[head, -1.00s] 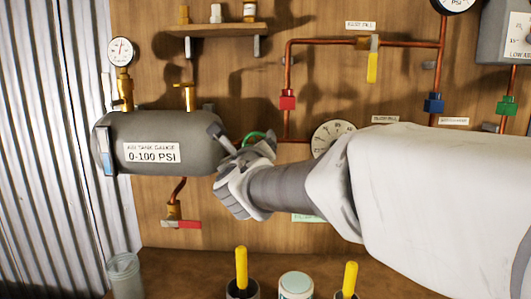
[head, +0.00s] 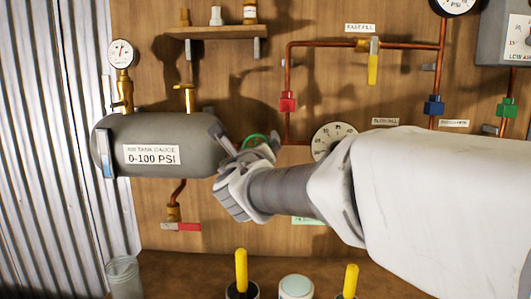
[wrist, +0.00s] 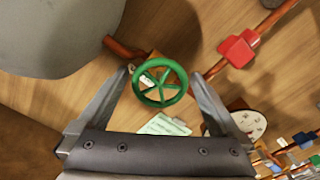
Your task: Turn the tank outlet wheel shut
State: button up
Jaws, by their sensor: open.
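The tank outlet wheel (wrist: 160,87) is a green spoked handwheel on a brass valve, seen in the wrist view between my gripper's two fingers. In the head view only its green rim (head: 254,138) shows above my gripper; the rest is hidden behind it. My gripper (wrist: 165,77) is open, with one finger on each side of the wheel and a visible gap to the rim. In the head view my gripper (head: 222,138) is just right of the grey tank (head: 185,133). I cannot tell how deep the fingers reach.
A copper pipe with a red fitting (wrist: 238,48) runs right of the wheel. A round dial (head: 330,138) is on the wooden board behind my arm. A red-handled drain valve (head: 181,226) hangs under the tank. Yellow-handled tools (head: 241,270) stand on the bench below.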

jog(key=s+p, duration=0.2)
jog(key=s, duration=1.5)
jog(key=shift+s+a, duration=0.15)
jog(key=shift+a, duration=0.15)
jog(key=shift+d, duration=0.1)
